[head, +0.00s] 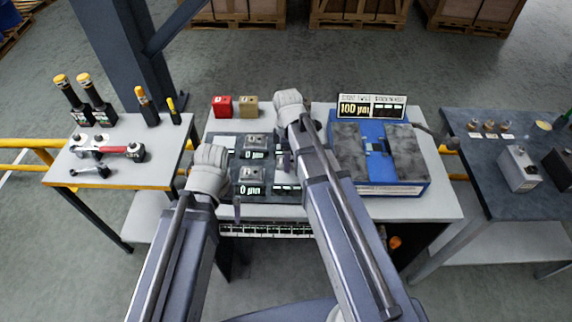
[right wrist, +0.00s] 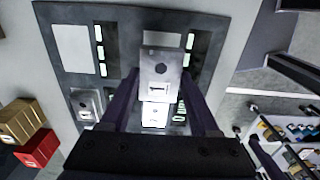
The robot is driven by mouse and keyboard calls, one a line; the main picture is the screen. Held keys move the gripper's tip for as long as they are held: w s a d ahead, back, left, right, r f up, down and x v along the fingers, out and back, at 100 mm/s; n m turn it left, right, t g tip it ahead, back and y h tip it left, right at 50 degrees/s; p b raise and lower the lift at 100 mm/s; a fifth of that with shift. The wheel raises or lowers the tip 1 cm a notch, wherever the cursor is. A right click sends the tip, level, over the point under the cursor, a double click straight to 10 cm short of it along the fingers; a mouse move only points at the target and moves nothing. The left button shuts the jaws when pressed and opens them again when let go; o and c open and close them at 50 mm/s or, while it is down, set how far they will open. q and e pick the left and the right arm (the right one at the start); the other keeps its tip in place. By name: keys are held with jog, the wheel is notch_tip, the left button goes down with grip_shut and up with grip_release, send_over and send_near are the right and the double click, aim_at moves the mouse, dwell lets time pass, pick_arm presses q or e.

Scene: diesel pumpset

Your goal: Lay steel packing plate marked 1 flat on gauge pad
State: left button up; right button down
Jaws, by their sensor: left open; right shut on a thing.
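My right gripper (right wrist: 163,98) is shut on a small steel plate (right wrist: 160,68) with a dark hole and a label too small to read. The plate is over the dark board; its gap from the board cannot be told. In the right wrist view, pale square pads (right wrist: 72,45) lie on the board, one just beyond the held plate and partly hidden by it. My left gripper (head: 237,208) is open near the board's front left corner.
A blue device (head: 378,186) with a "100 µm" display (head: 371,106) stands right of the board. Red (head: 222,106) and tan (head: 249,106) blocks stand behind it. Side tables hold tools (head: 110,150) at left and a metal box (head: 518,168) at right.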

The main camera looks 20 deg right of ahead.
aim_at(287, 176)
jog(key=shift+f, duration=0.2)
jog(key=shift+f+b, duration=2.15)
jog(key=shift+f, duration=0.2)
jog(key=shift+f+b, duration=0.35)
jog(key=shift+b, duration=0.2)
jog(key=shift+f, duration=0.2)
jog(key=shift+c, duration=0.2)
grip_release()
jog(key=shift+r, duration=0.1)
jog(key=shift+r, duration=0.1)
